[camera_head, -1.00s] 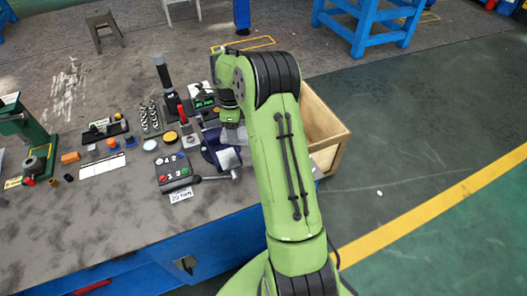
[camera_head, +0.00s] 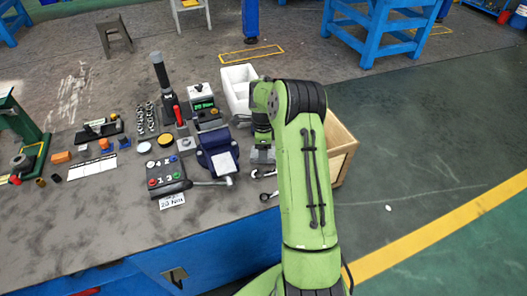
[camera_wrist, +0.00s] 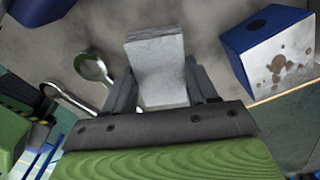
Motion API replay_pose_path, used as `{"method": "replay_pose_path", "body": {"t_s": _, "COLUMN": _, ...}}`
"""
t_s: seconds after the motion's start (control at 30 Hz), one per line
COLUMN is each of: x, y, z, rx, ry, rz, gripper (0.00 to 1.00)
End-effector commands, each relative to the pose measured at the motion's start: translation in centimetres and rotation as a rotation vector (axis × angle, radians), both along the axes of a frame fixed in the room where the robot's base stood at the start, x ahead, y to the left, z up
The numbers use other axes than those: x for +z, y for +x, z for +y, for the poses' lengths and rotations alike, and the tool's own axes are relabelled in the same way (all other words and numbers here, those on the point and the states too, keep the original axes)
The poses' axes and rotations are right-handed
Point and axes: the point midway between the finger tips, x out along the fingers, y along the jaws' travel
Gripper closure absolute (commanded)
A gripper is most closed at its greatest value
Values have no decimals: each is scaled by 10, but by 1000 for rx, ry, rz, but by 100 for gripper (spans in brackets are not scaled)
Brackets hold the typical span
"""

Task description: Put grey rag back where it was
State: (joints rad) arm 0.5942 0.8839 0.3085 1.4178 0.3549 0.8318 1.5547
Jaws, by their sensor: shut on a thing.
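The grey rag (camera_wrist: 158,68) shows in the wrist view as a pale grey folded slab. My gripper (camera_wrist: 160,85) is shut on it, with one dark finger on each side. In the head view my gripper (camera_head: 262,154) is low over the workbench (camera_head: 95,225), just right of the blue vise (camera_head: 218,152). The rag cannot be told clearly from the gripper there. Whether the rag touches the bench cannot be told.
Two wrenches (camera_head: 266,184) lie by the gripper, below it in the head view. A white bin (camera_head: 237,88) stands behind it. A wooden crate (camera_head: 343,152) stands to the right, partly behind my arm. A button box (camera_head: 166,176) is left of the vise.

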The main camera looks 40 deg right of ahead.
Motion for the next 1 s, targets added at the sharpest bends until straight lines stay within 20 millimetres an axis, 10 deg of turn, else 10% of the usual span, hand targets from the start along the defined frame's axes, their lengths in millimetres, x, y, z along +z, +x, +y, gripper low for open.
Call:
{"method": "replay_pose_path", "body": {"t_s": 0.17, "x": -3, "y": 0, "z": 0, "rx": 0, "ry": 0, "rz": 0, "gripper": 71}}
{"method": "replay_pose_path", "body": {"t_s": 0.2, "x": -2, "y": 0, "z": 0, "rx": 0, "ry": 0, "rz": 0, "gripper": 39}}
{"method": "replay_pose_path", "body": {"t_s": 0.37, "x": -2, "y": 0, "z": 0, "rx": 0, "ry": 0, "rz": 0, "gripper": 17}}
{"method": "replay_pose_path", "body": {"t_s": 0.67, "x": 3, "y": 0, "z": 0, "rx": 0, "ry": -1, "rz": -1, "gripper": 17}}
{"method": "replay_pose_path", "body": {"t_s": 1.0, "x": 86, "y": 1, "z": 0, "rx": 0, "ry": -3, "rz": -4, "gripper": 17}}
